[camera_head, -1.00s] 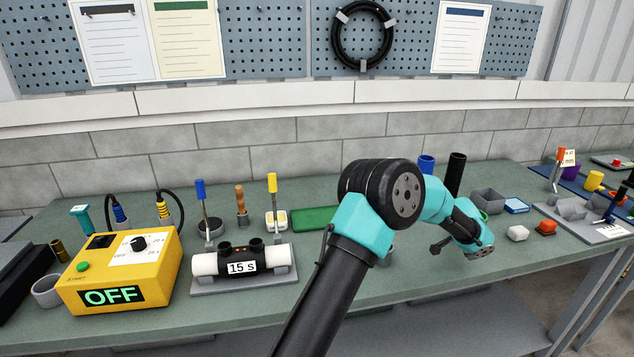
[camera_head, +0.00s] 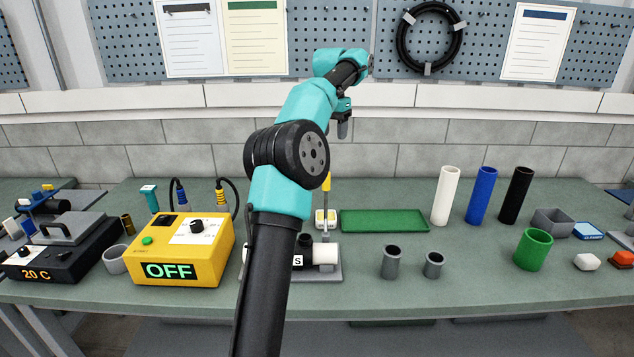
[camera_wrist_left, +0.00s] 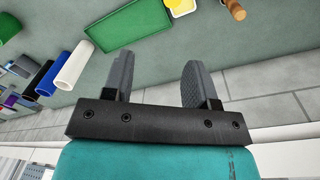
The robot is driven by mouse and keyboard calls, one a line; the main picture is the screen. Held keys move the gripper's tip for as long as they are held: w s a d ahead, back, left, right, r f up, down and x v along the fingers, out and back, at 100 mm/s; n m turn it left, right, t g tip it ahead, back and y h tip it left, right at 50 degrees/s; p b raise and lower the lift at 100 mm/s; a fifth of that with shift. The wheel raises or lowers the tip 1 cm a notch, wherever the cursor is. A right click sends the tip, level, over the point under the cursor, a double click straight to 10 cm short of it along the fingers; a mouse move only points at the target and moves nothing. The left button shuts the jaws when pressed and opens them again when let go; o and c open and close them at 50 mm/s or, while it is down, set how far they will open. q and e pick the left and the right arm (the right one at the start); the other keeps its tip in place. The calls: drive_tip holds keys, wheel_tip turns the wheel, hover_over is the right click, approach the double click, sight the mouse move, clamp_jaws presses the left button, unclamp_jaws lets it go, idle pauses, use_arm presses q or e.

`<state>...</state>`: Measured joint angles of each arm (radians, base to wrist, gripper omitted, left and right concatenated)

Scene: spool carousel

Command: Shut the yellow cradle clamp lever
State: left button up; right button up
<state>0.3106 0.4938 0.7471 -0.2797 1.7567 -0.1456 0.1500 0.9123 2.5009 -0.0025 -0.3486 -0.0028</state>
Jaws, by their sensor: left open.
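The yellow clamp lever (camera_head: 326,182) stands upright in the head view, its handle just right of my left arm. Its cradle (camera_head: 335,274) holds a white pipe (camera_head: 326,254) with a black coupling; my arm hides the cradle's left part and the blue lever. My left gripper (camera_head: 343,128) is raised above and behind the lever, apart from it. In the left wrist view the two fingers of this gripper (camera_wrist_left: 157,78) are spread with nothing between them. My right gripper is not in view.
A yellow control box (camera_head: 180,250) reading OFF stands left of the cradle. Two grey cups (camera_head: 391,262), a green cup (camera_head: 533,250) and white, blue and black tubes (camera_head: 481,196) stand to the right.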

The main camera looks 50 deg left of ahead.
use_arm(q)
drive_tip(key=s+r, duration=0.1)
drive_tip(key=s+a+r, duration=0.1)
drive_tip(key=s, duration=0.1)
drive_tip(key=shift+f, duration=0.15)
approach(326, 196)
drive_tip(key=f, duration=0.2)
drive_tip(key=w+f, duration=0.1)
drive_tip(key=f, duration=0.2)
drive_tip(key=shift+w+a+f, duration=0.35)
idle(0.3)
drive_tip(key=shift+c, duration=0.2)
clamp_jaws()
idle(0.4)
